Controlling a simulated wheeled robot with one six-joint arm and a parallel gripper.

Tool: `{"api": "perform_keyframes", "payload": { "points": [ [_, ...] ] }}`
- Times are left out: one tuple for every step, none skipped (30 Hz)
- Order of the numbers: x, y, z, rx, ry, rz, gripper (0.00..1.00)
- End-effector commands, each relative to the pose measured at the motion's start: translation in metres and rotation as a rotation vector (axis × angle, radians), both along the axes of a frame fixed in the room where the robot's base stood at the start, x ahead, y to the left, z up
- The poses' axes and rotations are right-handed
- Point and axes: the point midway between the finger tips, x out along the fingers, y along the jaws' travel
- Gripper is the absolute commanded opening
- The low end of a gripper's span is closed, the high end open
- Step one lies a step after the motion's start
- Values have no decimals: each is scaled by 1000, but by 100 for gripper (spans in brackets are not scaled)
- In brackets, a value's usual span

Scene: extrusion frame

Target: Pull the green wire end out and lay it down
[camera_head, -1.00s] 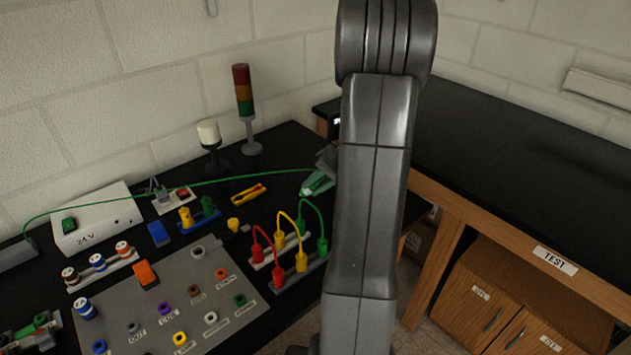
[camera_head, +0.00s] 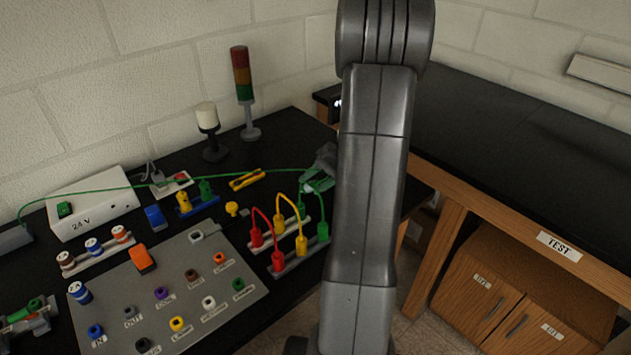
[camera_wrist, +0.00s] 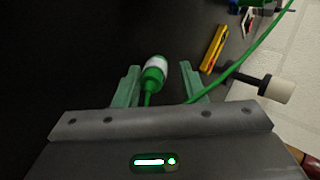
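The green wire (camera_head: 105,190) runs from the left past the white 24 V box and over the bench to my gripper (camera_head: 318,181). In the wrist view, its green end plug with a white band (camera_wrist: 155,72) is between the two green fingers of my gripper (camera_wrist: 160,82). The fingers are apart, with dark gaps on both sides of the plug. I cannot tell whether the plug touches the black bench top. A stretch of green wire (camera_wrist: 262,38) passes by the right finger. In the head view my arm hides part of the gripper, and the plug cannot be made out.
The 24 V box (camera_head: 92,207) is at the left. A yellow tool (camera_wrist: 214,47) and a cream-headed lamp (camera_wrist: 275,89) are to the right in the wrist view. Dark bench is clear at its left.

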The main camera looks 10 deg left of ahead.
Motion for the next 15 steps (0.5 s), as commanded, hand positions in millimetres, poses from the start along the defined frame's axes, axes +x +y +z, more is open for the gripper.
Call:
{"api": "perform_keyframes", "payload": {
  "points": [
    [-1,-2,-3,-4,3,-1,45],
    [-1,-2,-3,-5,3,-1,45],
    [-1,-2,-3,-5,3,-1,45],
    [-1,-2,-3,-5,3,-1,45],
    [-1,-2,-3,-5,4,0,45],
    [-1,-2,-3,-5,4,0,45],
    [-1,-2,-3,-5,4,0,45],
    [-1,-2,-3,-6,3,0,45],
    [-1,-2,-4,-7,4,-1,45],
    [-1,-2,-4,-7,4,-1,45],
    [-1,-3,-3,-7,4,-1,45],
    [-1,-4,-3,-6,3,-1,45],
    [0,-5,-1,-6,3,-1,45],
    [0,-6,0,-6,3,-1,45],
    [1,-10,3,-7,1,-2,45]
  ]
}}
